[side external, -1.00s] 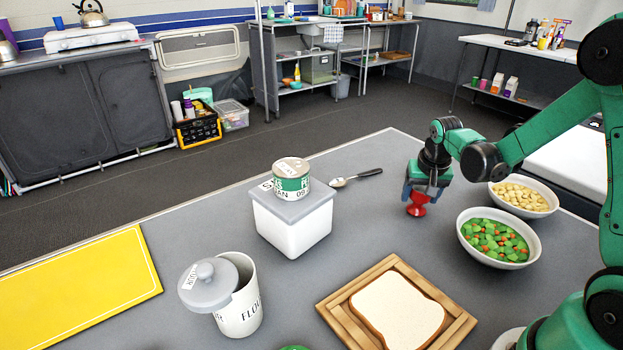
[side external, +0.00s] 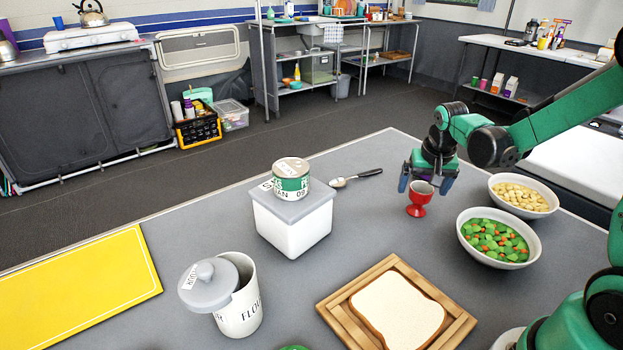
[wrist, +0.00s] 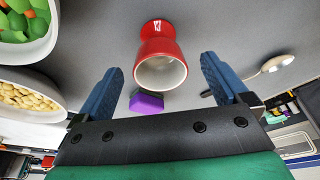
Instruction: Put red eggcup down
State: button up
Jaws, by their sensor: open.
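The red eggcup (side external: 418,200) stands upright on the grey table, its pale inside showing at the open top. It also shows in the wrist view (wrist: 160,45), with its white-lined mouth toward the camera. My gripper (side external: 425,184) is open, just above and behind the eggcup. In the wrist view my two blue fingers (wrist: 161,66) are spread wide, one on each side of the eggcup's rim, with visible gaps. Nothing is held between them.
Right of the eggcup are a bowl of green and orange vegetables (side external: 467,251) and a bowl of pale yellow pieces (side external: 548,210). A spoon (side external: 358,177) lies to the left, near a white canister (side external: 292,229). A wooden bread board (side external: 333,313) is in front.

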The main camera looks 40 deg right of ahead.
jog(key=v, duration=0.9)
jog(key=s+a+n+t+y, duration=0.1)
jog(key=s+a+n+t, duration=0.1)
jog(key=a+n, duration=0.2)
jog(key=s+a+n+t+y, duration=0.1)
jog(key=a+n, duration=0.3)
jog(key=a, duration=0.6)
jog(key=shift+s+a+n+t, duration=0.25)
jog(key=shift+s+t, duration=0.2)
jog(key=shift+t, duration=0.45)
jog(key=shift+d+r, duration=0.1)
